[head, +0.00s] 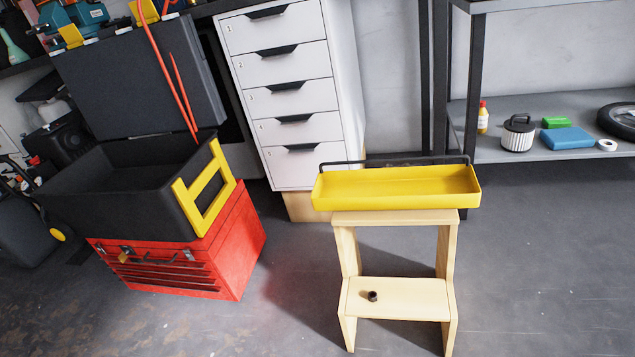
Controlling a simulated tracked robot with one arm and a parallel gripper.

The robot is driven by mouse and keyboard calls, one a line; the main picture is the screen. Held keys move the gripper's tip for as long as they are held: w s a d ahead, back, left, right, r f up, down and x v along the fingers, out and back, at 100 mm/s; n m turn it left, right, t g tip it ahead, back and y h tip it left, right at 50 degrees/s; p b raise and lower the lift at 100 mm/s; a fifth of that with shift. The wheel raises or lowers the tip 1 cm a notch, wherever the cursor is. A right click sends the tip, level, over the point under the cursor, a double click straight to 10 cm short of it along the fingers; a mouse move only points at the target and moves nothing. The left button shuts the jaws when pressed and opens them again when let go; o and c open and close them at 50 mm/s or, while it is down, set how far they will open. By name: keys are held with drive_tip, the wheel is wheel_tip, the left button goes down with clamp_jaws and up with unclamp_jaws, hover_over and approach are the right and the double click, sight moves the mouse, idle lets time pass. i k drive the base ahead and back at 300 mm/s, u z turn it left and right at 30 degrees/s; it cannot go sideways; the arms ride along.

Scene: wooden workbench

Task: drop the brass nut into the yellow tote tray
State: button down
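The yellow tote tray (395,187) is long and shallow, with a dark handle bar along its back. It sits on the top step of a wooden step stool (446,262). A small dark brown piece (373,296), possibly the brass nut, lies on the stool's lower step, left of its middle. It looks short and round, but its colour and shape are too small to tell for sure. The part of the tray's inside that shows looks empty. My gripper is not in view.
A black open toolbox (120,180) stands on a red tool chest (222,248) at left. A white drawer cabinet (285,90) stands behind the tray. A grey shelf (560,152) at right holds several items. The floor (540,270) right of the stool is clear.

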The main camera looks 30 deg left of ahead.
sight(400, 193)
drive_tip(key=u, duration=0.2)
drive_tip(key=i, duration=1.75)
drive_tip(key=z, duration=0.95)
